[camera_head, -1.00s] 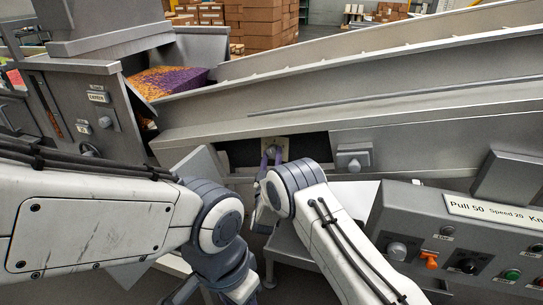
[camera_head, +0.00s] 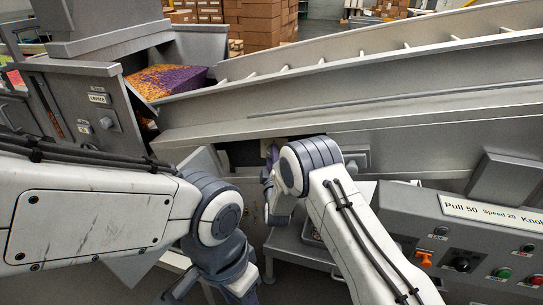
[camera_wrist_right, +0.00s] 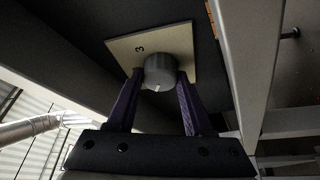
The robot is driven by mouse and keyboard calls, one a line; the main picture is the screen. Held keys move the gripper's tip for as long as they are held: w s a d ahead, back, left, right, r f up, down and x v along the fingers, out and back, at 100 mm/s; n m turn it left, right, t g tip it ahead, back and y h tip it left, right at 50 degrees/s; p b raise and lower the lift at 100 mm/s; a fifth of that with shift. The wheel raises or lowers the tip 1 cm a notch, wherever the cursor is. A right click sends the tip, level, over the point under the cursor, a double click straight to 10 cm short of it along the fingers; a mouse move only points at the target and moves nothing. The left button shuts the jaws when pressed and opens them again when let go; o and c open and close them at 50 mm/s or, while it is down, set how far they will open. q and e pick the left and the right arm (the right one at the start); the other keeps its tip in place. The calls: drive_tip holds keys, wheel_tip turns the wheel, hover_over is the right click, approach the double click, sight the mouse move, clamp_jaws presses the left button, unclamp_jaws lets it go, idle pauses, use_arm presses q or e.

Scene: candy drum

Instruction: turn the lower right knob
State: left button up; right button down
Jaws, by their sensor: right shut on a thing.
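A round grey knob (camera_wrist_right: 160,72) with a light mark on its rim sits on a square beige plate (camera_wrist_right: 186,42) labelled 3, set in a dark recess. In the right wrist view the two purple fingers of my right gripper (camera_wrist_right: 160,88) stand on either side of the knob and are closed on it. In the head view my right gripper (camera_head: 270,165) reaches into the recess under the long chute, and my own arm hides the knob. My left gripper (camera_head: 238,292) hangs low at the bottom edge, and its fingers are not clear.
A control panel (camera_head: 400,211) with a black knob (camera_head: 461,265), an orange switch (camera_head: 424,258) and coloured buttons stands at the right. The long grey chute (camera_head: 400,90) runs above my right arm. A grey hopper (camera_head: 195,50) holds orange and purple candy at the upper left.

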idle(0.3)
drive_tip(key=shift+c, duration=1.5)
unclamp_jaws()
drive_tip(key=shift+s, duration=0.1)
drive_tip(key=s+f, duration=0.1)
drive_tip(key=s, duration=0.9)
drive_tip(key=shift+d, duration=0.3)
drive_tip(key=shift+d+f, duration=0.1)
